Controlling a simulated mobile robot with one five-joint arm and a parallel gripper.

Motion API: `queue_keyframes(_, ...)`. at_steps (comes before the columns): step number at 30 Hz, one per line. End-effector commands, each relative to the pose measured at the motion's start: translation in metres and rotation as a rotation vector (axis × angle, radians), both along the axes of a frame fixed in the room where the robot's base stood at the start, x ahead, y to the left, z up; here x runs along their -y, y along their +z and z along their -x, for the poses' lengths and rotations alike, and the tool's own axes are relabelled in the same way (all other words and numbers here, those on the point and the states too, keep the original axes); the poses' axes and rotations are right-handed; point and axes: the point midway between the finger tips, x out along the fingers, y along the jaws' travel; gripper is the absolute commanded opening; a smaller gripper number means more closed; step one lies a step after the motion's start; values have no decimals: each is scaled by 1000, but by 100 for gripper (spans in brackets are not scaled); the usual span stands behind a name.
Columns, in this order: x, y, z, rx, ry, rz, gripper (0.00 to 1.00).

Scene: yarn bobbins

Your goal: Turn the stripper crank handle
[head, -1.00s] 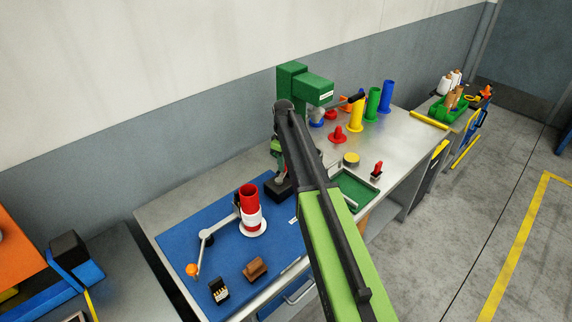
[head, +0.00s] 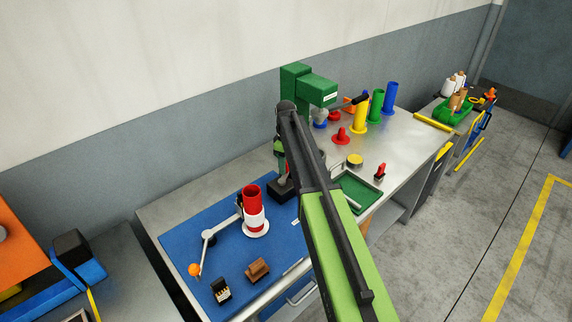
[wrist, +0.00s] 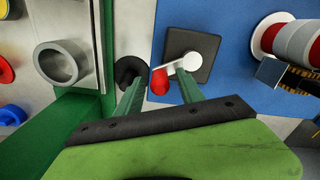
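In the wrist view a crank with a white hub and short white arm (wrist: 190,62) sits on a dark square base (wrist: 205,72). Its red handle knob (wrist: 159,83) points to the lower left. My gripper (wrist: 160,84) is open, its two green fingers spread, with the red knob showing between the fingertips, nearer the left one. I cannot tell whether a finger touches it. In the head view the dark base (head: 281,191) shows at the edge of the blue mat, and my arm hides most of the crank and my gripper.
A red and white bobbin (head: 254,211) and a crank with an orange knob (head: 194,270) stand on the blue mat (head: 222,263). A green machine (head: 309,86) stands behind. A green tray (head: 358,191) lies right of my arm; coloured cones and tubes stand beyond.

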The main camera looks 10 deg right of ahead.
Motion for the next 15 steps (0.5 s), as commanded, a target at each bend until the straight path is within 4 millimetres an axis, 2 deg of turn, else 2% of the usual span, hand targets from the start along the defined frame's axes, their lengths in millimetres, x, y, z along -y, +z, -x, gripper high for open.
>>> queue_keyframes(8, 0, 4, 0, -1, 0, -1, 45)
queue_keyframes(11, 0, 13, 0, -1, 0, -1, 45)
queue_keyframes(15, 0, 36, 0, -1, 0, -1, 45)
